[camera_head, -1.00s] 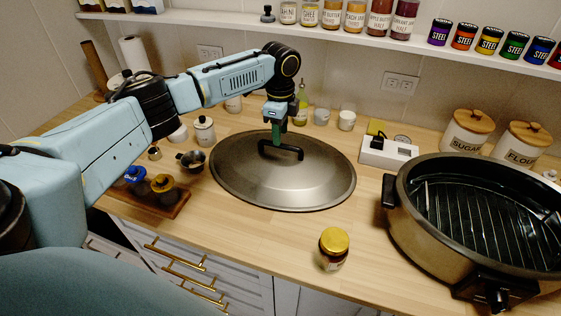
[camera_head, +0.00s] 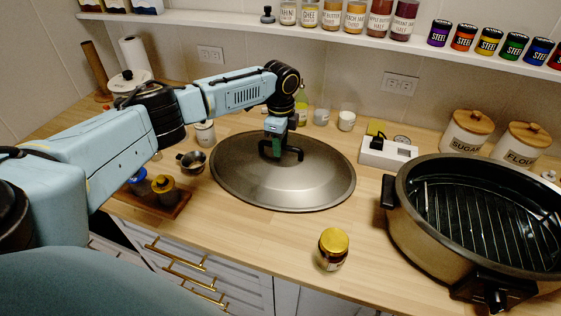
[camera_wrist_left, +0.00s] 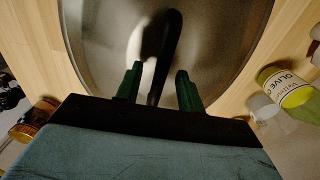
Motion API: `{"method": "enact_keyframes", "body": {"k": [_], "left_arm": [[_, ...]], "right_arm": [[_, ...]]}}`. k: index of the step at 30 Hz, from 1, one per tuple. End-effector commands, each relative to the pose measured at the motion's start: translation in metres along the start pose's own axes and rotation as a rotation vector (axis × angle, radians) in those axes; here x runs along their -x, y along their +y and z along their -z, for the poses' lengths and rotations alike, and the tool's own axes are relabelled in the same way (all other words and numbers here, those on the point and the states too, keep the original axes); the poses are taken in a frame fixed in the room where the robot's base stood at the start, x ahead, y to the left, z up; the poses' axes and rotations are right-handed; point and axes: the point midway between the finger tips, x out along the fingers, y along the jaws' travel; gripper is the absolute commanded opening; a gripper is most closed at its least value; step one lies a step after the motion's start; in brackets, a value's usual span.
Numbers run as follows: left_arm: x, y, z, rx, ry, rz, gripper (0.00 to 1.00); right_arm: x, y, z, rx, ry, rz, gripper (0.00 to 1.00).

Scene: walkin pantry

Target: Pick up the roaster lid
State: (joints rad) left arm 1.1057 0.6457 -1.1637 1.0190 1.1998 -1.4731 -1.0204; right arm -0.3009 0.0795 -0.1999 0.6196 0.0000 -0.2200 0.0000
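The roaster lid (camera_head: 300,178) is a large oval metal dome with a black handle (camera_head: 293,154) on top, lying on the wooden counter. My left gripper (camera_head: 277,148) points down at the handle from above. In the left wrist view, its two green fingers (camera_wrist_left: 160,88) are apart, with the black handle (camera_wrist_left: 170,45) between them and gaps on both sides. The lid also fills the upper part of that view (camera_wrist_left: 222,40). My right gripper is not in view.
The open roaster base (camera_head: 405,225) with a rack stands at the right. A gold-capped jar (camera_head: 333,250) stands in front of the lid. A small metal cup (camera_head: 192,161) and a wooden spice tray (camera_head: 170,203) are to the left. A white box (camera_head: 388,154) stands behind right.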

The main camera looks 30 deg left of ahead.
Motion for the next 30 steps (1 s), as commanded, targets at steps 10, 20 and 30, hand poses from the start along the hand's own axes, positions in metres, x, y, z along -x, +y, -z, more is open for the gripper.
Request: {"method": "enact_keyframes", "body": {"k": [10, 20, 30], "left_arm": [[-0.0012, 0.0002, -0.0001, 0.0, 0.0, -0.001, 0.33], [-0.0011, 0.0003, -0.0001, 0.0, 0.0, -0.001, 0.0], [-0.001, 0.0003, -0.0002, 0.0, 0.0, -0.001, 0.0]], "right_arm": [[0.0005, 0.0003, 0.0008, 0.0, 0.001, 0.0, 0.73], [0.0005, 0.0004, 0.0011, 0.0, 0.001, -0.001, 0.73], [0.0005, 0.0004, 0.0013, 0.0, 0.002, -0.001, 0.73]]}}
